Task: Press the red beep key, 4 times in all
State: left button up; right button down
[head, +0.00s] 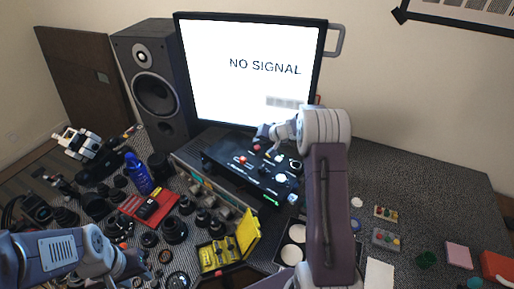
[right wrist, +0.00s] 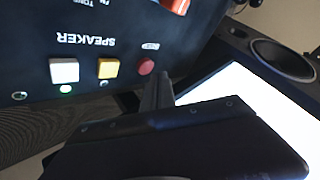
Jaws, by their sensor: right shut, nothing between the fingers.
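The red key (right wrist: 146,66) is a small round button on a black panel in the right wrist view, beside a yellow key (right wrist: 108,68) and a white key (right wrist: 64,70) under the word SPEAKER. In the head view the red key (head: 257,147) sits near the panel's back edge. My right gripper (head: 260,137) is shut and empty, close to the red key. In the right wrist view its fingertips (right wrist: 160,80) show next to the key; I see no clear contact. My left gripper (head: 135,265) is low at the left, its jaws unclear.
The black control panel (head: 225,158) stands before a monitor (head: 220,75) reading NO SIGNAL. A speaker (head: 152,95) is at its left. Lens parts, a blue bottle (head: 138,172) and a yellow case (head: 248,232) crowd the left table. An orange-red control (right wrist: 176,6) is on the panel.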

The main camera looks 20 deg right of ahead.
aim_at(259, 149)
jog(key=shift+f+b, duration=0.45)
jog(key=shift+b, duration=0.4)
jog(key=shift+f+b, duration=0.4)
jog(key=shift+b, duration=0.25)
dwell(0.6)
dwell(0.3)
jog(key=shift+r+p, duration=0.45)
jog(key=shift+r, duration=0.4)
jog(key=shift+r+p, duration=1.65)
jog(key=shift+r, duration=0.9)
